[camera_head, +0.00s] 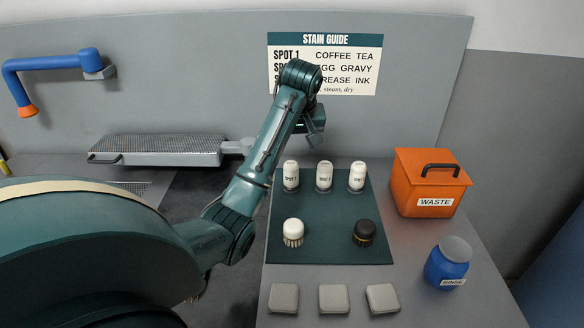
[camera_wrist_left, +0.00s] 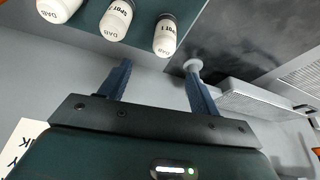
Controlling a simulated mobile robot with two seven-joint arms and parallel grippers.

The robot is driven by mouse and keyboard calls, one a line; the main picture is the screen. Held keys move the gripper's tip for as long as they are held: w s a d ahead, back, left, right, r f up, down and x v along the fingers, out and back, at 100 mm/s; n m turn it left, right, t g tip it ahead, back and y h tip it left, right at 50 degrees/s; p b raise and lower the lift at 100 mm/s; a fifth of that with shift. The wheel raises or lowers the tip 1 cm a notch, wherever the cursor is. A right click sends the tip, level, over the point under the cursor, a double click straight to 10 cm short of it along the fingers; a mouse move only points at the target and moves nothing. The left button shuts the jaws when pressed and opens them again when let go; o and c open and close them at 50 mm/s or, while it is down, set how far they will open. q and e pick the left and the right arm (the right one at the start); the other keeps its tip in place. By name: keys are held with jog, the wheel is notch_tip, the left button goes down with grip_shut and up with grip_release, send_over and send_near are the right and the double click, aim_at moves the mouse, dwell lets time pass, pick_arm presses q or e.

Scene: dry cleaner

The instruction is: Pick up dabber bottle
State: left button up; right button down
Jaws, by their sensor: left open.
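Three white dabber bottles stand upright in a row at the back of a dark green mat (camera_head: 328,212): the left one (camera_head: 291,176), labelled SPOT 1, the middle one (camera_head: 324,176) and the right one (camera_head: 356,176). In the left wrist view, the SPOT 1 bottle (camera_wrist_left: 166,36), the middle bottle (camera_wrist_left: 116,20) and the third bottle (camera_wrist_left: 58,9) line the top edge. My left gripper (camera_head: 316,138) hangs above and behind the row, near the middle bottle. Its two fingers (camera_wrist_left: 158,66) are apart with nothing between them, clear of the bottles. My right gripper is not visible.
A white-bristled brush (camera_head: 293,230) and a black brush (camera_head: 364,232) stand on the mat's front. Several grey blocks (camera_head: 333,298) lie before it. An orange waste bin (camera_head: 430,182) and blue rinse bottle (camera_head: 448,266) stand right. A stain guide (camera_head: 350,55) hangs behind.

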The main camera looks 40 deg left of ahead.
aim_at(291, 165)
pick_arm(q)
jog(key=x, duration=0.8)
jog(key=shift+w+r, duration=0.1)
jog(key=x, duration=0.2)
jog(key=s+p+x, duration=0.1)
jog(key=x, duration=0.1)
jog(key=shift+f, duration=0.25)
jog(key=shift+w+a+f, duration=0.1)
jog(key=shift+w+f, duration=0.05)
jog(key=shift+f, duration=0.35)
jog(key=shift+c, duration=0.5)
jog(key=c, duration=1)
jog(key=shift+o, duration=0.2)
jog(key=shift+r, duration=0.1)
